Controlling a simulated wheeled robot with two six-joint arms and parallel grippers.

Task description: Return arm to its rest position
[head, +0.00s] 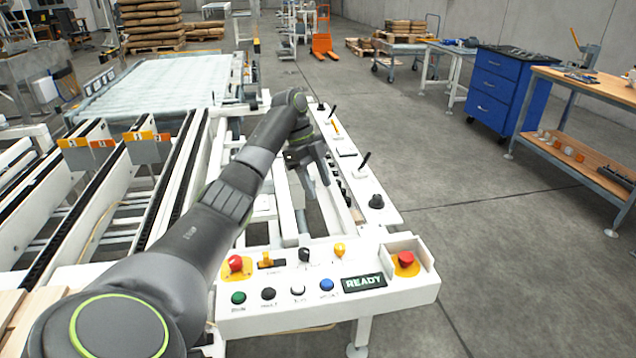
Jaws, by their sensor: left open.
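My left arm reaches forward from the lower left over the white control console (240,325). My left gripper (314,185) hangs at the end of the arm, pointing down beside the console's right-hand strip (385,213). It is open, and I see nothing between its fingers. Whether it touches anything below is hard to tell. My right gripper is not in view. The console's display (363,283) reads READY.
Red emergency buttons (406,259) (235,263), coloured buttons and upright levers (364,160) stick up from the console. Conveyor rails (95,200) lie left. A blue drawer cabinet (497,90) and wooden workbench (600,85) stand right. The floor (480,210) between is clear.

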